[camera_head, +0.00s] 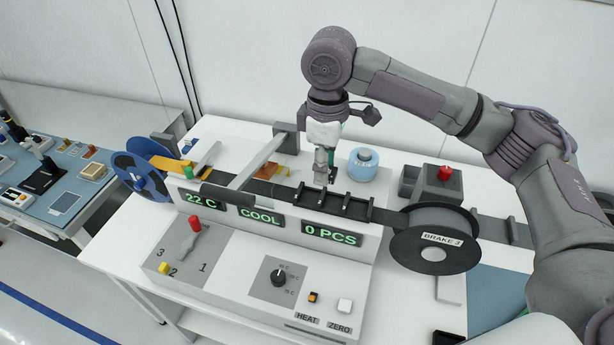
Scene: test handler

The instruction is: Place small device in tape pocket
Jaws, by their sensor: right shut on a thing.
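My right gripper (322,178) points down just above the black carrier tape track (338,202), near its middle. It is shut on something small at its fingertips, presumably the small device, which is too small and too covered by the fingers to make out. The tape track runs from the blue reel (142,178) on the left to the black reel labelled "BRAKE 3" (434,240) on the right. I cannot tell single pockets in the tape or whether the fingertips touch it. My left gripper does not show.
A grey sealing arm (258,160) crosses the track left of the gripper. A blue-and-white round container (363,164) stands behind it. A grey box with a red knob (440,184) is at the right. The front panel carries a red lever (194,226), a black dial (279,277) and displays.

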